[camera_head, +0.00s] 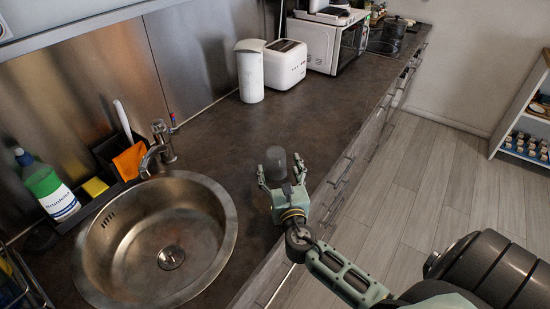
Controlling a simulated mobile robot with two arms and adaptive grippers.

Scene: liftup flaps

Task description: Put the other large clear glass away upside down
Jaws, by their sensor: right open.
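A clear glass (275,157), greyish and see-through, stands on the dark countertop (225,135) to the right of the sink. My right gripper (280,168) is low over the counter with its fingers spread. The glass is at the fingertips, between or just beyond them; I cannot tell whether they touch it. The lower part of the glass is partly hidden by the gripper. Whether it stands upright or upside down is not clear. My left gripper is not in view.
A round steel sink (228,225) with a tap (161,142) is at left. A green-white bottle (50,190) stands beside it. A white canister (250,72), toaster (286,62) and microwave (318,42) line the back. A cabinet's lower edge (60,30) shows at top left.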

